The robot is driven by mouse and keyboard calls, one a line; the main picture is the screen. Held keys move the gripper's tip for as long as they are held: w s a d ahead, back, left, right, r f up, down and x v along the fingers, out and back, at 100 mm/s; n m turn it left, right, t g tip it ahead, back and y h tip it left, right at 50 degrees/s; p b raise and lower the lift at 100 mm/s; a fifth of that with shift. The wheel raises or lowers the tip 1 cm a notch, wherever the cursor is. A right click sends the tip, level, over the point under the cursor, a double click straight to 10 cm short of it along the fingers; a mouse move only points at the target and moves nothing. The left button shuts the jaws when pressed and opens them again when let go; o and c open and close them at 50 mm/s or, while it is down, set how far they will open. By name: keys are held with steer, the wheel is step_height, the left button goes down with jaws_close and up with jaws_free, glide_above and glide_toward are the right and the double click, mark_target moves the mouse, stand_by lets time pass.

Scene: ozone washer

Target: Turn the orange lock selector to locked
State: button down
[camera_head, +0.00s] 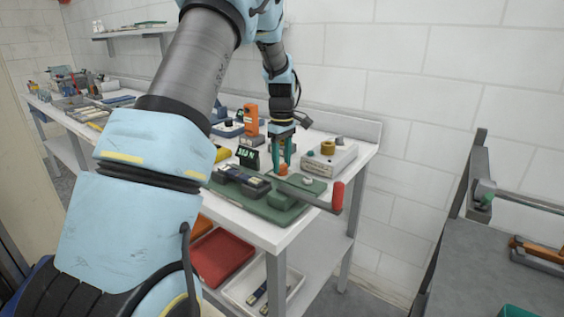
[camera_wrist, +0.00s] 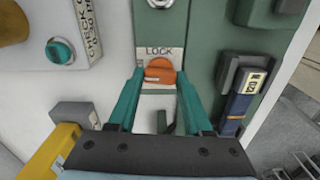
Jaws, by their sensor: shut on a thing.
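The orange lock selector (camera_wrist: 160,71) is a round knob below a white plate marked LOCK (camera_wrist: 160,51) in the wrist view. In the head view the selector (camera_head: 283,169) shows as a small orange spot on the green device on the table. My gripper (camera_wrist: 161,78) has its two teal fingers on either side of the knob, shut on it. In the head view my gripper (camera_head: 282,165) points down onto the knob. The fingers hide part of the knob's sides, and I cannot tell which setting it stands at.
A red-handled lever (camera_head: 337,197) sticks out at the green device's (camera_head: 268,212) right front. A pale box with a yellow knob (camera_head: 327,157) stands behind right. An orange upright device (camera_head: 251,120) and a small display (camera_head: 248,157) stand left. A red tray (camera_head: 222,256) sits below the tabletop.

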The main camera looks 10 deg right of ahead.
mark_target(282, 165)
steer(key=m, duration=0.8)
steer(key=shift+m, duration=0.3)
steer(key=m, duration=0.4)
steer(key=shift+m+p, duration=0.3)
steer(key=shift+p, duration=0.05)
steer(key=shift+m, duration=1.9)
steer(key=shift+c, duration=1.6)
jaws_free()
step_height(282, 165, up, 11)
steer(key=b, duration=0.2)
